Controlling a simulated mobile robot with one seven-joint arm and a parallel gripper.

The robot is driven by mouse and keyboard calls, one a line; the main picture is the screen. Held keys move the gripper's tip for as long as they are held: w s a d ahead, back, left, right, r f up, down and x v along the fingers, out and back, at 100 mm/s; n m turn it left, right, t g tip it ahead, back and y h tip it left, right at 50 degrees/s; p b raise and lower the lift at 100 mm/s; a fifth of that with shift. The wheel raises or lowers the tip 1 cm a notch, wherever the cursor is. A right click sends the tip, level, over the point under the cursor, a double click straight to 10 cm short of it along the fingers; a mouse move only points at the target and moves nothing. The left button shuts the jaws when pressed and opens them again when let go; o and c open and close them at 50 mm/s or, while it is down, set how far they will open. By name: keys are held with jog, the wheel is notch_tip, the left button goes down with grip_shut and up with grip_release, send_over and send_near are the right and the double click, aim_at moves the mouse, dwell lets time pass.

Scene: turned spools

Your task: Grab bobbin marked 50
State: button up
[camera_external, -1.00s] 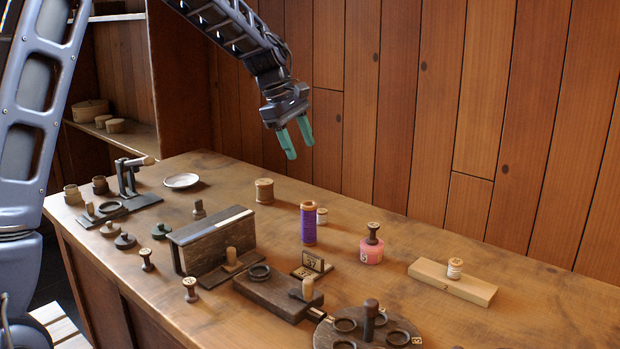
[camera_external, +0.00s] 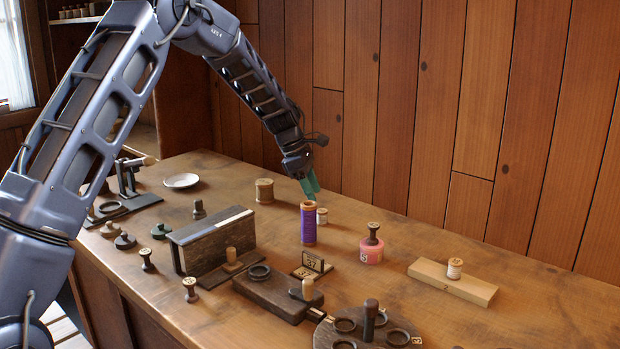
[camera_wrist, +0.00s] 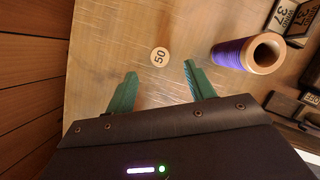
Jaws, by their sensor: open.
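The bobbin marked 50 (camera_wrist: 159,57) shows its round pale top with the number in the wrist view, a little beyond my fingertips and between their lines. In the external view a small pale-topped bobbin (camera_external: 322,216) stands upright just behind and right of the tall purple spool; it looks like the same one, but its number cannot be read there. My gripper (camera_external: 311,185) is above and slightly left of it, angled down. In the wrist view my gripper (camera_wrist: 158,80) has its two green fingers wide apart with nothing between them.
The tall purple spool (camera_external: 308,224) stands close beside the bobbin; it also shows in the wrist view (camera_wrist: 247,53). A wooden spool (camera_external: 264,191) stands back left, a pink spool (camera_external: 371,250) to the right. The plank wall (camera_external: 400,130) rises behind. Bench near the right back is clear.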

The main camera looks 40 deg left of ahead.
aim_at(322, 210)
jog(key=x, duration=0.7)
jog(key=shift+f, duration=0.1)
jog(key=c, duration=1)
